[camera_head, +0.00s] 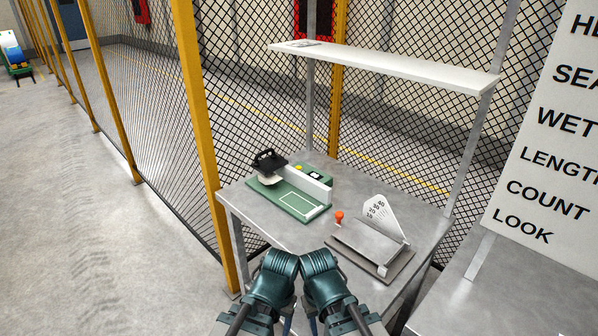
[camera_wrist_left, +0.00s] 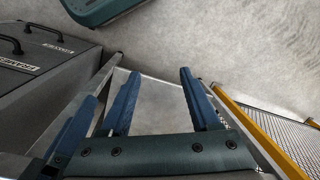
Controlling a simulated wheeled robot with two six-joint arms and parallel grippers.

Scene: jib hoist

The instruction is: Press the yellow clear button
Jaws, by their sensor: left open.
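A small yellow button (camera_head: 299,168) shows on the green device (camera_head: 262,190) on the metal table, beside a small dark display (camera_head: 315,176). The device has a black handle, a long white bar and a flat green plate with a pale outline. In the head view both my wrists are close together at the table's near edge, well short of the button. The right wrist (camera_head: 322,268) shows there, but its fingers are hidden.
A grey metal fixture (camera_head: 366,243) with an orange knob (camera_head: 339,217) and an upright white fan-shaped plate (camera_head: 378,212) is at right. A white shelf (camera_head: 390,66) hangs above the table. Mesh fence and yellow posts (camera_head: 205,130) stand behind and left.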

